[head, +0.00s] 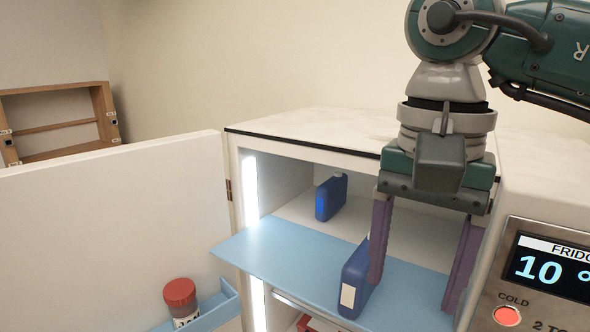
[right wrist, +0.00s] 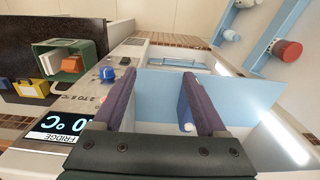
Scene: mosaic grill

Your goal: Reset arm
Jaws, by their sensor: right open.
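My right gripper (head: 413,297) is open, pointing down in front of the open fridge. Its two purple fingers are spread wide. A blue ice-pack-like block (head: 355,285) with a pale label stands on the light-blue shelf (head: 290,262), right by the left finger, which partly covers it. In the right wrist view the gripper (right wrist: 153,75) has this blue block (right wrist: 184,112) close along one finger; I cannot tell whether they touch. The other finger is clear of it. My left gripper is not in view.
Another blue block (head: 331,198) stands deeper in the fridge. The open white door (head: 110,215) fills the left, with a red-capped jar (head: 180,300) in its blue door bin (head: 218,306). The control panel (head: 545,275) is close on the right. A wooden rack (head: 58,152) stands behind.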

